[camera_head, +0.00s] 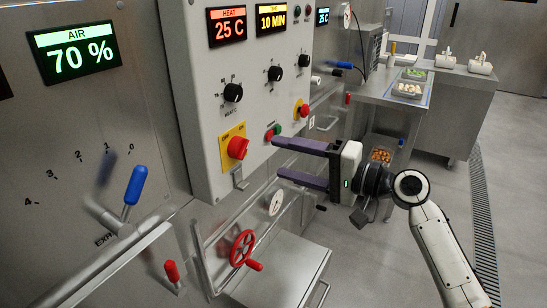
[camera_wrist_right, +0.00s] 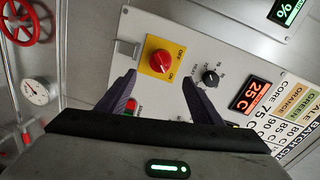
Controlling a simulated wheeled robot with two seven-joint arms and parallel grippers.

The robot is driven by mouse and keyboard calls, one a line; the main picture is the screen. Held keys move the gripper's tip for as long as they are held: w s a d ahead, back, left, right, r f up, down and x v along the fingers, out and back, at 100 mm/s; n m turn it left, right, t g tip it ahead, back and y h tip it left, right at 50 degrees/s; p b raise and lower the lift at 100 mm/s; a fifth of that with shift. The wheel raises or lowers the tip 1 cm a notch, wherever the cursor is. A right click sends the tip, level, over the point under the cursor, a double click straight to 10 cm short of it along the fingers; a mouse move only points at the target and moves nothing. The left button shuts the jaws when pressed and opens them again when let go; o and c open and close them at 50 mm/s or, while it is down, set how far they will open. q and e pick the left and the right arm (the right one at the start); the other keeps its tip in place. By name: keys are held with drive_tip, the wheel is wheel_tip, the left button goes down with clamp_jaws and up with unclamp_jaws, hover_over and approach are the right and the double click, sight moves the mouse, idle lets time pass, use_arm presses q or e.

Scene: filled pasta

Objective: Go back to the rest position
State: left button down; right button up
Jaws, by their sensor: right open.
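My right gripper (camera_head: 274,161) reaches in from the right in the head view, in front of the lower edge of the control panel (camera_head: 202,99). Its two dark fingers are apart with nothing between them. In the right wrist view the open fingers (camera_wrist_right: 158,88) point towards the red rotary switch (camera_wrist_right: 160,60) on its yellow plate. That red switch shows in the head view (camera_head: 238,147) to the left of the fingertips. I cannot tell whether a finger touches the panel. My left gripper is not in view.
A red handwheel (camera_head: 243,249) and a steel box lid (camera_head: 287,268) lie below the gripper. A blue-handled lever (camera_head: 134,186) is at the left. A steel table (camera_head: 366,92) with food trays stands behind. Open floor (camera_head: 400,262) is at the right.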

drive_tip(key=shift+s+d, duration=0.1)
drive_tip(key=s+d+f+n+h, duration=0.1)
drive_tip(key=s+d+f+h, duration=0.3)
drive_tip(key=f, duration=0.9)
drive_tip(key=s+a+f+h, duration=0.15)
drive_tip(key=s+f, duration=0.35)
drive_tip(key=f, duration=0.7)
drive_tip(key=s+d+f+n+h, duration=0.3)
drive_tip(key=s+f, duration=0.4)
drive_tip(key=s, duration=0.4)
drive_tip(key=s+d+f+n+g+h, duration=0.1)
drive_tip(key=s+d+f+n+h, duration=0.2)
drive_tip(key=s+f, duration=0.5)
drive_tip(key=s, duration=0.4)
drive_tip(key=shift+s+f+g, duration=0.2)
drive_tip(key=shift+s+g, duration=0.1)
